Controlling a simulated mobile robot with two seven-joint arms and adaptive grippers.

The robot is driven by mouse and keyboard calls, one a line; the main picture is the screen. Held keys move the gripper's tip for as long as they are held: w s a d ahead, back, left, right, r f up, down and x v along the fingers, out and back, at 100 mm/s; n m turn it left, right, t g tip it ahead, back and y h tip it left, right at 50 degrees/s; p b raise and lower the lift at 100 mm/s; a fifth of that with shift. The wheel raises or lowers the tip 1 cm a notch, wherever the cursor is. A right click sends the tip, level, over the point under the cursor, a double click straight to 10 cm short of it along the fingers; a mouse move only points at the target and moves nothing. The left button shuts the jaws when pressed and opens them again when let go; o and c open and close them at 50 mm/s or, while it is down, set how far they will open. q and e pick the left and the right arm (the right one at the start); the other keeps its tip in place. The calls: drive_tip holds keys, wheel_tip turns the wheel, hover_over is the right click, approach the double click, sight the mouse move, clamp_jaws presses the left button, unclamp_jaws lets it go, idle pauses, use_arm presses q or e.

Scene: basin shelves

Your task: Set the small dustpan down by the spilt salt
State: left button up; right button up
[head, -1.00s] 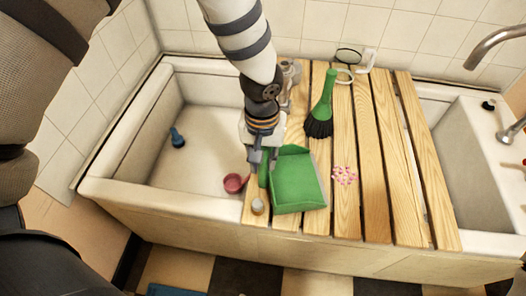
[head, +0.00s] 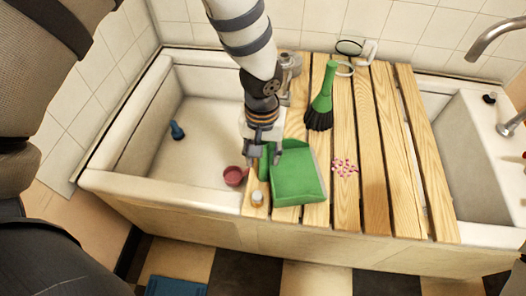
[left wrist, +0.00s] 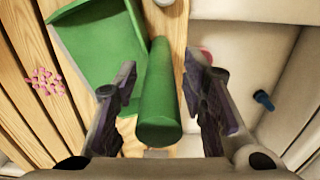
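The small green dustpan (head: 297,180) lies on the wooden slats over the basin, its pan facing the front. The spilt salt (head: 344,168), a patch of pink grains, is just right of it on the slats, a small gap apart. My left gripper (head: 267,155) is at the dustpan's handle. In the left wrist view the green handle (left wrist: 158,100) stands between the fingers of my left gripper (left wrist: 163,78), which are spread, with a clear gap on the right side. The pink grains (left wrist: 46,82) show at the left there. My right gripper is not in view.
A green brush (head: 323,100) with black bristles is behind the dustpan. A small white-topped pot (head: 257,198) is at the front left slat. A red cup (head: 234,176) and a blue object (head: 177,131) are in the left basin. Slats right of the salt are clear.

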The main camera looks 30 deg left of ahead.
use_arm(q)
wheel_tip(320, 180, up, 12)
drive_tip(key=shift+s, duration=0.1)
drive_tip(key=s+f+g+h, duration=0.1)
drive_tip(key=s+f, duration=0.6)
drive_tip(key=f, duration=0.3)
drive_tip(key=s+a+f+m, duration=0.1)
drive_tip(key=s+f, duration=0.2)
drive_tip(key=s, duration=0.5)
drive_tip(key=s+a+f+m+g+p, duration=0.1)
drive_tip(key=s+a+f, duration=0.1)
drive_tip(key=s, duration=0.6)
drive_tip(key=s+a+f+m+y, duration=0.1)
drive_tip(key=s+f, duration=0.3)
drive_tip(key=s, duration=0.5)
drive_tip(key=shift+a+f+g, duration=0.25)
drive_tip(key=shift+a+g, duration=0.05)
drive_tip(key=shift+a, duration=0.1)
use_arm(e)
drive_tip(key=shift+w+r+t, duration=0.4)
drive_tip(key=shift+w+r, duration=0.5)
